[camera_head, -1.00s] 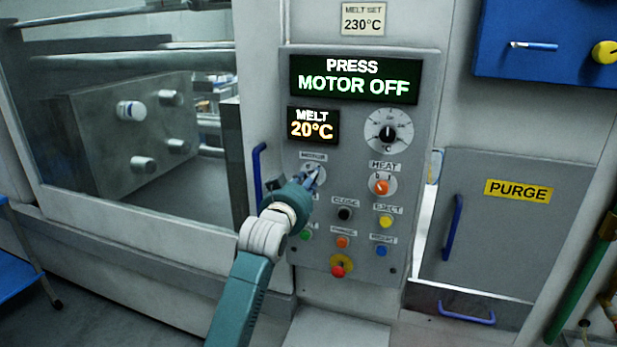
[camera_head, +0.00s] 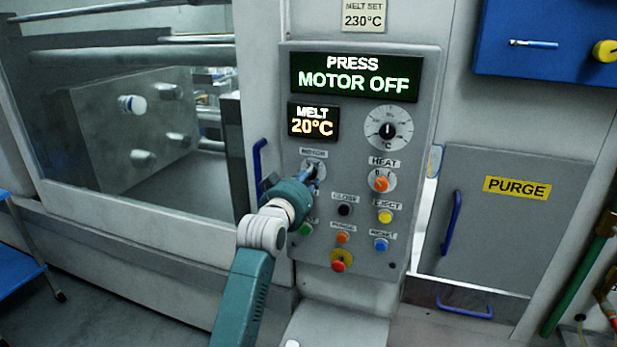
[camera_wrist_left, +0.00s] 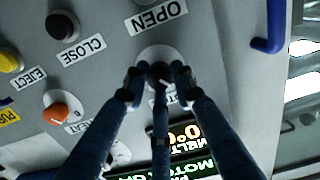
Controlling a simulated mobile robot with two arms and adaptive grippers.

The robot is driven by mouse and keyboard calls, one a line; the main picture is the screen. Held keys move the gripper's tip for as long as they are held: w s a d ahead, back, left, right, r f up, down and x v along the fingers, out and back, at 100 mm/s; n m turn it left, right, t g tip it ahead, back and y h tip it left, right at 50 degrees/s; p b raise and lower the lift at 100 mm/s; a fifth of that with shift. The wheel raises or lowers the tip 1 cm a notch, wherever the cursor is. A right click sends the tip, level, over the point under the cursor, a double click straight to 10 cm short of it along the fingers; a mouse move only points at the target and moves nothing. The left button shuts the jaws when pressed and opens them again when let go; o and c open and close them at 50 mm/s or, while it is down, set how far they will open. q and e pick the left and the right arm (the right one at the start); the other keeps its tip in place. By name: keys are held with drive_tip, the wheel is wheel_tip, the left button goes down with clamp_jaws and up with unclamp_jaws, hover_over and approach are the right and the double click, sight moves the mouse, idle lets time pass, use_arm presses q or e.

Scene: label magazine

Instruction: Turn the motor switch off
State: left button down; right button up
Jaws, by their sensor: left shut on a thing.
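The motor switch (camera_head: 319,160) is a small dark knob on a pale round plate under the MOTOR label on the grey control panel (camera_head: 423,110). My left gripper (camera_head: 314,174) is shut on its knob and partly hides it in the head view. In the left wrist view the dark knob (camera_wrist_left: 159,74) sits between the fingertips of my left gripper (camera_wrist_left: 158,84), with the pale plate around it. The press display (camera_head: 355,77) reads "PRESS MOTOR OFF" in green and white. My right gripper is not in view.
The orange heat knob (camera_head: 381,184) is right of the motor switch, with several coloured buttons below. The melt display (camera_head: 313,121) reads 20°C. A blue handle (camera_head: 258,168) stands left of the panel. The purge door (camera_head: 505,225) is at the right.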

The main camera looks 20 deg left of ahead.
use_arm(q)
drive_tip(key=c, duration=1.4)
unclamp_jaws()
drive_tip(key=shift+f, duration=0.1)
drive_tip(key=s, duration=1.2)
drive_tip(key=shift+r, duration=0.35)
drive_tip(key=shift+a+f, duration=0.1)
drive_tip(key=shift+f, duration=0.05)
